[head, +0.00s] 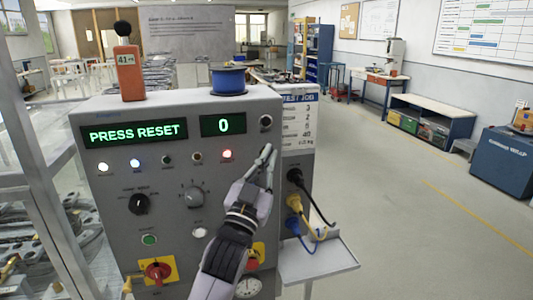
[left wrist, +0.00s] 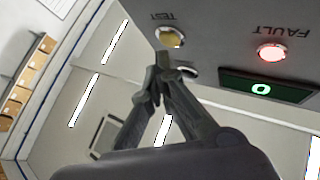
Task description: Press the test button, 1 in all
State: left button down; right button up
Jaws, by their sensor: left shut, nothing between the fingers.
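The test button (left wrist: 170,37) is a round yellowish cap in the left wrist view, beside its upside-down TEST label on the grey panel. My left gripper (head: 268,152) is shut and empty at the right side of the grey console (head: 105,230). In the left wrist view its fingertips (left wrist: 162,62) are close to the test button; I cannot tell whether they touch it. In the head view the gripper hides the button. The green displays read PRESS RESET (head: 134,132) and 0 (head: 223,125). The right gripper does not show.
A lit red fault lamp (head: 227,155) is left of the fingers, and a dark round control (head: 266,122) is above them. Dials, buttons and a red knob on yellow (head: 158,272) cover the panel. Cables plug in at the right side above a shelf (head: 320,262).

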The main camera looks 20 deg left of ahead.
pick_arm(q)
jog(key=shift+w+a, duration=0.2)
jog(key=shift+w, duration=0.05)
jog(key=shift+w+a, duration=0.2)
jog(key=shift+w, duration=0.1)
dwell(0.8)
dwell(0.3)
jog(key=shift+s+d, duration=0.5)
jog(key=shift+s, duration=0.2)
jog(key=shift+s+d+p, duration=0.25)
jog(key=shift+s+d, duration=0.45)
jog(key=shift+s, duration=0.35)
jog(key=shift+s+d+p, duration=0.25)
jog(key=shift+s+d, duration=0.4)
jog(key=shift+s, duration=0.35)
